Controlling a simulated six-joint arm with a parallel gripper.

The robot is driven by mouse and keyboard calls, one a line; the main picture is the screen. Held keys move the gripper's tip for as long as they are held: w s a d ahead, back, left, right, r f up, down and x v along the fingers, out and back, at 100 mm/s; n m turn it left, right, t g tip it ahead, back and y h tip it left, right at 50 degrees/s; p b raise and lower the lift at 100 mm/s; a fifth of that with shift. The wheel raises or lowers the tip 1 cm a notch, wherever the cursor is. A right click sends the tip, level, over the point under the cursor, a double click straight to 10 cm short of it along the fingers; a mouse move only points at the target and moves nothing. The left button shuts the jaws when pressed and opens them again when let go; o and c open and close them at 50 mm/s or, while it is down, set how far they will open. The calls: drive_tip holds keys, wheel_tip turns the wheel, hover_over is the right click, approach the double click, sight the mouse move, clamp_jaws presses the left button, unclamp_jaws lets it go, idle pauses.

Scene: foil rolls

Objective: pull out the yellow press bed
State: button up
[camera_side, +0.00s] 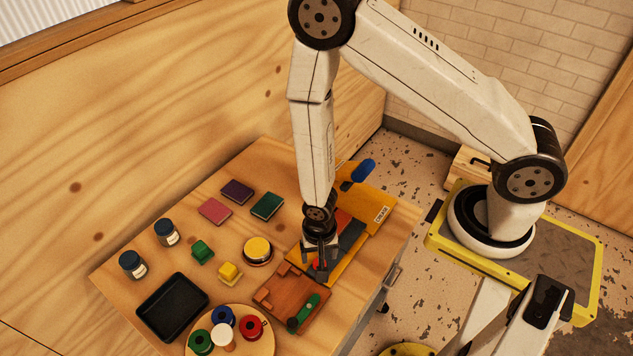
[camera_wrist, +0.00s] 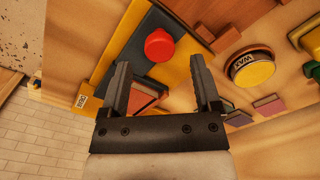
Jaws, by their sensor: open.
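The yellow press bed (camera_side: 347,266) lies at the right part of the table, with a dark grey plate (camera_side: 351,237) on it. It also shows in the wrist view (camera_wrist: 180,62). A red knob (camera_wrist: 159,44) stands on the dark plate. My gripper (camera_side: 320,270) points down over the near end of the bed, beside the red knob, which it partly hides. In the wrist view my open gripper (camera_wrist: 159,64) shows its two fingers apart, with the knob beyond and between the tips. I cannot tell whether they touch it.
A yellow plate with a label (camera_side: 381,214) and a blue handle (camera_side: 363,171) are behind the bed. A yellow tin (camera_side: 257,249), foil rolls (camera_side: 223,330) and a black tray (camera_side: 172,306) are to the left.

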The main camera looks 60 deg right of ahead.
drive_tip(key=shift+r, duration=2.5)
drive_tip(key=shift+w+d+r, duration=0.15)
drive_tip(key=shift+w+r, duration=0.05)
drive_tip(key=shift+r, duration=0.25)
drive_tip(key=d+r+n+t, duration=0.1)
drive_tip(key=d+r+n, duration=0.3)
drive_tip(key=r, duration=0.5)
drive_tip(key=d+r+n+t, duration=0.1)
drive_tip(key=d+r+n, duration=0.3)
drive_tip(key=r, duration=0.4)
drive_tip(key=shift+w+d+r+n+t, duration=0.3)
drive_tip(key=shift+w+r+n, duration=0.1)
drive_tip(key=shift+n, duration=0.1)
